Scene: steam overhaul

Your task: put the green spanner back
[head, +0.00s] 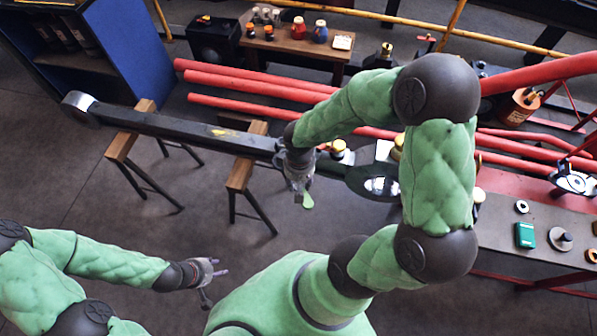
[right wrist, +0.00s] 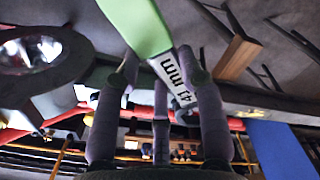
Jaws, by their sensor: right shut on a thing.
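My right gripper (head: 303,188) is shut on the green spanner, which I hold above the floor near the long dark bar. In the head view only a small green end of the spanner (head: 307,201) shows below the fingers. In the right wrist view, the fingers (right wrist: 160,95) close around the green spanner (right wrist: 138,24), beside a white label with black "mm" lettering. Its far end runs out of the top of that view. My left gripper (head: 212,274) is empty at the lower left, its fingers spread apart over bare floor.
A long dark bar (head: 165,124) rests on two wooden trestles (head: 130,133). Red pipes (head: 240,85) run behind it. A grey bench (head: 505,228) at the right holds a green box (head: 525,235) and rings. A blue cabinet (head: 128,45) stands at the upper left. Floor at lower left is clear.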

